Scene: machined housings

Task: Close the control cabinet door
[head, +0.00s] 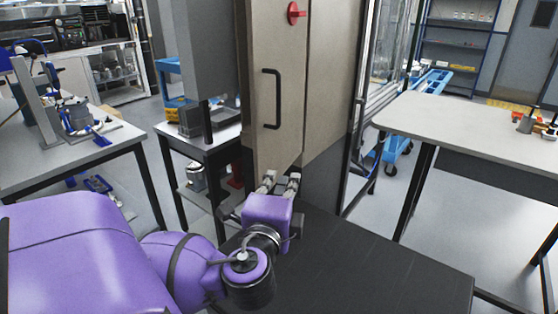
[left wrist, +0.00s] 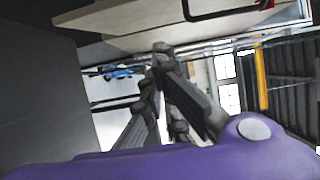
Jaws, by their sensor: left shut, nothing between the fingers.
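The control cabinet door (head: 277,85) is a tall beige panel with a black bar handle (head: 271,98) and a red knob (head: 296,13). Beside it on the right is another beige cabinet panel (head: 333,75), with a dark seam between them. I cannot tell how far the door stands from its frame. My left gripper (head: 280,180) is shut and empty at the door's lower edge; contact is unclear. In the left wrist view its closed fingertips (left wrist: 162,50) are just below the beige door (left wrist: 125,17), with the handle (left wrist: 228,8) above. My right gripper is out of view.
A dark flat top (head: 345,262) lies below the gripper. A workbench (head: 70,160) is at the far left, and a pale table (head: 460,135) is at the right. Open floor (head: 450,230) shows at the right.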

